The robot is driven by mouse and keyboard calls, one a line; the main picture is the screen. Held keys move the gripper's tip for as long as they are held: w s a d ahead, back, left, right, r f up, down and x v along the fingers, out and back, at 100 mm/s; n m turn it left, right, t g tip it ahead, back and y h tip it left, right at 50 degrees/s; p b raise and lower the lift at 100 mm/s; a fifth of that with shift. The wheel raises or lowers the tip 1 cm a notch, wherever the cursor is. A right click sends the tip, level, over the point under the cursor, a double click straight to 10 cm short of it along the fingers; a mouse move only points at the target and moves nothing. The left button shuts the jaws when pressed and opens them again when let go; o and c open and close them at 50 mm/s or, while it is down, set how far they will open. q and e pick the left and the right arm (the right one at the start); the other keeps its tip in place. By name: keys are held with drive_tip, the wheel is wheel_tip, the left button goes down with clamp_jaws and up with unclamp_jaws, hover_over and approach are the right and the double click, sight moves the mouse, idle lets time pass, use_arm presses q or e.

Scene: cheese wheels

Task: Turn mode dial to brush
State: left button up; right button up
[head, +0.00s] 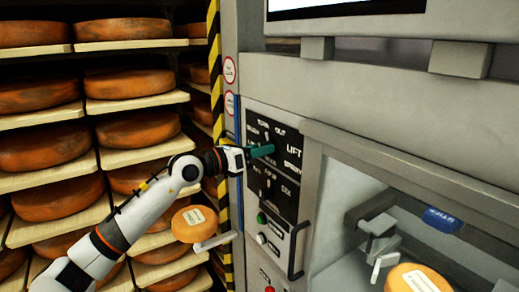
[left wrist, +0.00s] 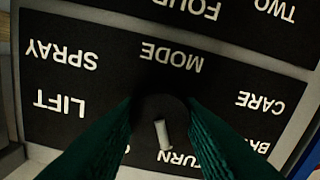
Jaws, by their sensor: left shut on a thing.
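The mode dial (left wrist: 160,118) is a dark round knob with a white pointer mark on the black panel. In the left wrist view the labels appear upside down, and the pointer is directed toward the label TURN. MODE, SPRAY, LIFT and CARE also show. A label starting with B, at the lower right, is partly hidden by a finger. My left gripper (head: 262,151) has its green fingers at the upper control panel (head: 285,137). The fingers are shut on the dial, one on each side. In the head view they hide most of the dial. My right gripper is not in view.
A second dial panel (head: 270,190) is just below, with green and white buttons (head: 262,218) and a bar handle (head: 298,250) under it. Shelves of cheese wheels (head: 40,140) fill the left. An open machine bay at the right holds a cheese wheel (head: 415,279).

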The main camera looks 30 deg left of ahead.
use_arm(q)
drive_tip(key=shift+a+r+n+p, duration=0.1)
drive_tip(key=shift+n+p, duration=4.2)
drive_tip(key=shift+p, duration=0.15)
drive_tip(key=o, duration=1)
drive_tip(key=shift+c, duration=0.2)
